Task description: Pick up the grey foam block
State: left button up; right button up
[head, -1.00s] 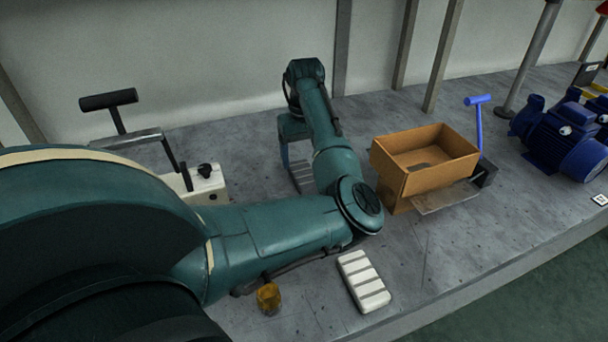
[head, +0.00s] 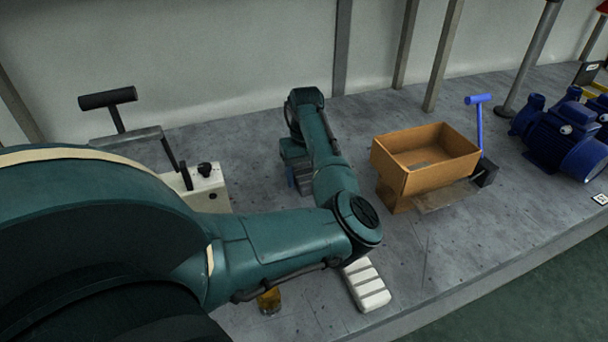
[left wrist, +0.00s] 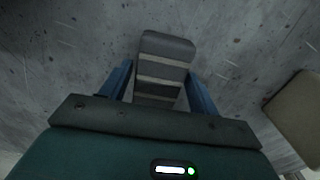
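The grey foam block (left wrist: 162,68), with paler bands across it, lies on the bench in the left wrist view. My left gripper (left wrist: 160,88) is open, with one blue finger on each side of the block and narrow gaps seeming to show between fingers and block. In the head view the left gripper (head: 297,172) is low over the bench behind my arm, which hides most of the block. My right gripper is not in view.
A cardboard box (head: 437,181) stands right of my arm, beside a blue-handled tool (head: 480,125). A white grooved block (head: 367,289) and an amber object (head: 269,301) lie near the front. Blue pumps (head: 568,140) stand far right. A white fixture (head: 205,190) stands left.

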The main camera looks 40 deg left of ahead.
pick_arm(q)
jog(key=c, duration=0.7)
jog(key=shift+o, duration=0.2)
